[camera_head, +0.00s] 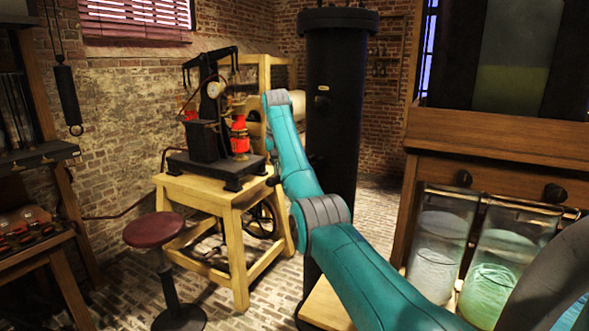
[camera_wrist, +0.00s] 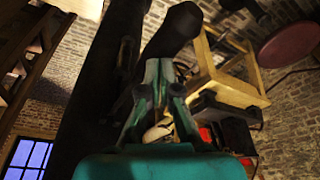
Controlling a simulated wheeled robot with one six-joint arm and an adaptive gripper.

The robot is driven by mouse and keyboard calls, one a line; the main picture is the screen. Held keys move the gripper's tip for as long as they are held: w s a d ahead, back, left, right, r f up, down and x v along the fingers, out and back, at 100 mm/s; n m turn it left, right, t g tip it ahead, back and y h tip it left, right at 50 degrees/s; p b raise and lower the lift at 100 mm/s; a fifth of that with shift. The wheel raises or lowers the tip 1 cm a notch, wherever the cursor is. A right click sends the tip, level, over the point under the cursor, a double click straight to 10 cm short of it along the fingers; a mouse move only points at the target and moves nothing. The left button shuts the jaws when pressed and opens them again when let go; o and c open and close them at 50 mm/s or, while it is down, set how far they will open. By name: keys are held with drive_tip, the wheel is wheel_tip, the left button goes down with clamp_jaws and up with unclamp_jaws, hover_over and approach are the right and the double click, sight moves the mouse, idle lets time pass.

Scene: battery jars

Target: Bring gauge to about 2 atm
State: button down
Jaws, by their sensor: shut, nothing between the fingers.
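The gauge (camera_head: 213,89) is a small round pale dial on a dark pump-like apparatus (camera_head: 205,140) that stands on a wooden table (camera_head: 200,192). Its needle and figures are too small to read. My gripper (camera_wrist: 160,78) shows in the wrist view with its teal fingers shut and nothing between them. In the head view my teal arm rises to the right of the apparatus, and the gripper itself cannot be made out there. In the wrist view the wooden table frame (camera_wrist: 232,88) is tilted at the upper right; I cannot make out the gauge there.
A tall black column (camera_head: 332,120) stands right behind my arm. A red-topped stool (camera_head: 154,230) stands at the table's front left. Glass jars (camera_head: 440,240) sit in a wooden cabinet at the right. A hanging black weight (camera_head: 68,98) is at the left. Brick floor shows between.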

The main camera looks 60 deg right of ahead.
wheel_tip(320, 180, down, 11)
wheel_tip(320, 180, up, 14)
drive_tip(key=shift+r, duration=0.2)
idle(0.6)
wheel_tip(320, 180, down, 14)
wheel_tip(320, 180, up, 14)
drive_tip(key=shift+f, duration=0.1)
idle(1.2)
idle(1.7)
drive_tip(key=shift+r, duration=0.2)
